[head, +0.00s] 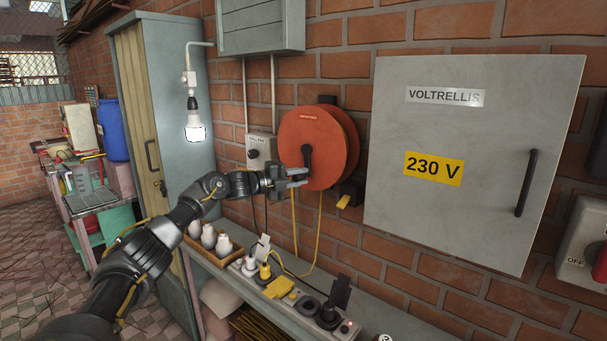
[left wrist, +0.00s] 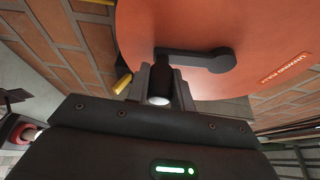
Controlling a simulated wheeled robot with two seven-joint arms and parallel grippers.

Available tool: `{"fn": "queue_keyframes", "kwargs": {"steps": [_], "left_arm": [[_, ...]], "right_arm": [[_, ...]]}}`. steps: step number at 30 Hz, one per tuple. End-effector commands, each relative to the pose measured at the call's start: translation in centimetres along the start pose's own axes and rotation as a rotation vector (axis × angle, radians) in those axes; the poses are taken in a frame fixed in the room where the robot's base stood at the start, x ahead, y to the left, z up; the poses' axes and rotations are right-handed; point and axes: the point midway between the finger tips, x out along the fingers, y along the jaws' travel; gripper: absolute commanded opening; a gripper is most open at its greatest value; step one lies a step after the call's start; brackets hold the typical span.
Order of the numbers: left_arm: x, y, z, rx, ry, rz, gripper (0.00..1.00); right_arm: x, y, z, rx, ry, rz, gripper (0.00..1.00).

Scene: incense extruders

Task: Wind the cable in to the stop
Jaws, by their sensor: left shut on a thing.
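The orange cable reel (head: 328,140) is mounted on the brick wall, and its face fills the top of the left wrist view (left wrist: 230,25). A dark crank (head: 307,153) is on its face; in the left wrist view the crank arm (left wrist: 205,60) runs right from the knob. My left gripper (head: 297,177) is shut on the crank's dark knob (left wrist: 161,78), at the reel's lower left. Yellow cable (head: 318,235) hangs below the reel and loops towards the bench. A yellow piece (head: 343,201) sits at a dark block right of the reel. My right gripper is out of view.
The narrow bench (head: 385,325) below carries a socket strip (head: 285,292) with plugs and a box of white bulbs (head: 208,237). A grey cabinet (head: 465,150) marked 230 V is right of the reel. A lit bulb (head: 194,128) hangs on the left.

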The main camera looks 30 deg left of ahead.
Motion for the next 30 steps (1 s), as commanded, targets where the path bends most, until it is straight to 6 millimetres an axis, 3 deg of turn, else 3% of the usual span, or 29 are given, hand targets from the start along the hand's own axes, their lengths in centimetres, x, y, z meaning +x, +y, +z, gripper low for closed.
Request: {"fn": "queue_keyframes", "kwargs": {"steps": [15,30], "left_arm": [[-1.3,-0.5,3.1,0.415,-0.002,0.176,0.0],[-1.8,-0.8,4.3,0.595,-0.003,0.25,0.0]], "right_arm": [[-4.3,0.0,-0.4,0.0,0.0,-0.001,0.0],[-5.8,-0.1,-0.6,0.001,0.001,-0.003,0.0]]}}
